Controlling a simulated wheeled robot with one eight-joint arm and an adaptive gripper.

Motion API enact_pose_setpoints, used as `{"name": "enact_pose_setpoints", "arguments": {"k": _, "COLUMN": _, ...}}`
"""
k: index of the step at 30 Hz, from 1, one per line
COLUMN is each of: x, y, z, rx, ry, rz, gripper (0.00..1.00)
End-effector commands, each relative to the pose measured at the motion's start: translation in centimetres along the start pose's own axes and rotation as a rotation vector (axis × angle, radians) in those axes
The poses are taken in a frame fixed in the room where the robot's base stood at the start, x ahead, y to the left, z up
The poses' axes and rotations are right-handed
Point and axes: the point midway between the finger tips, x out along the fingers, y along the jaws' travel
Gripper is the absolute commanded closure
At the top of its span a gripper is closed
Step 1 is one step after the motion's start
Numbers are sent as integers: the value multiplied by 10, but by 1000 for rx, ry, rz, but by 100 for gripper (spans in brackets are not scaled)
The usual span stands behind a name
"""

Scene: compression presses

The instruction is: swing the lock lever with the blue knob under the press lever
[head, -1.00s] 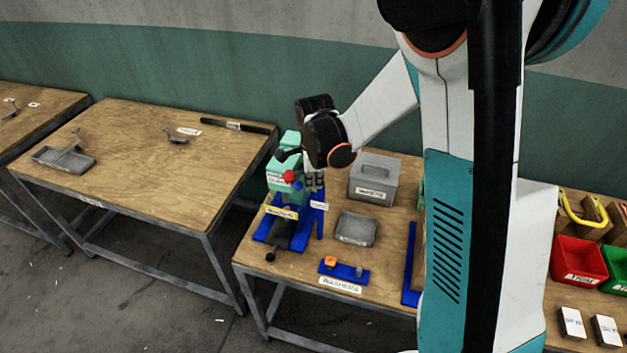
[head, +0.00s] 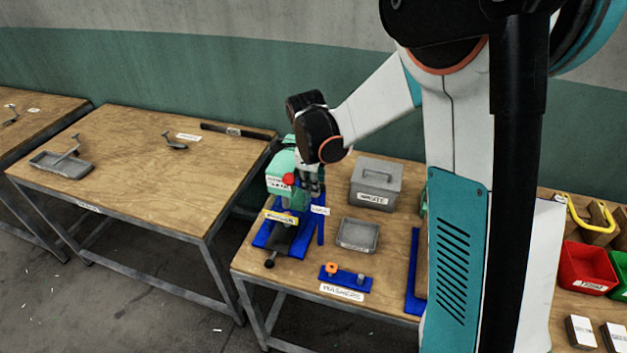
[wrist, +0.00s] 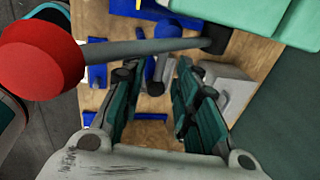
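The green press (head: 281,163) stands on a blue base at the left of the near table. Its press lever ends in a red knob (head: 289,179). In the wrist view the red knob (wrist: 40,58) is large at the left, and its grey rod (wrist: 150,46) crosses above my fingertips. A round blue knob (wrist: 168,29) shows just beyond the rod, partly covered by it; the lock lever's arm is hard to make out. My gripper (wrist: 153,76) is open, its two green fingers apart with no held object visible. In the head view my gripper (head: 311,182) hangs just right of the red knob.
A grey lidded box (head: 374,184) and a grey tray (head: 357,234) stand right of the press. A blue washer holder (head: 345,278) lies in front. A blue upright strip (head: 320,229) is close to the press. A separate wooden table (head: 140,160) is at left.

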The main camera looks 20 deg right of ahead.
Motion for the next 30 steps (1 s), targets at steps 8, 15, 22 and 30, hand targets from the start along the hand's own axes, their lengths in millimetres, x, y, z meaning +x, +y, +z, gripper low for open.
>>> {"name": "enact_pose_setpoints", "arguments": {"k": 8, "x": -1, "y": 0, "z": 0, "rx": -1, "ry": 0, "rz": 0, "gripper": 71}}
{"name": "enact_pose_setpoints", "arguments": {"k": 15, "x": -28, "y": 0, "z": 0, "rx": -2, "ry": 0, "rz": 0, "gripper": 71}}
{"name": "enact_pose_setpoints", "arguments": {"k": 22, "x": -76, "y": 0, "z": 0, "rx": -2, "ry": 0, "rz": 0, "gripper": 71}}
{"name": "enact_pose_setpoints", "arguments": {"k": 30, "x": -113, "y": 0, "z": 0, "rx": -1, "ry": 0, "rz": 0, "gripper": 71}}
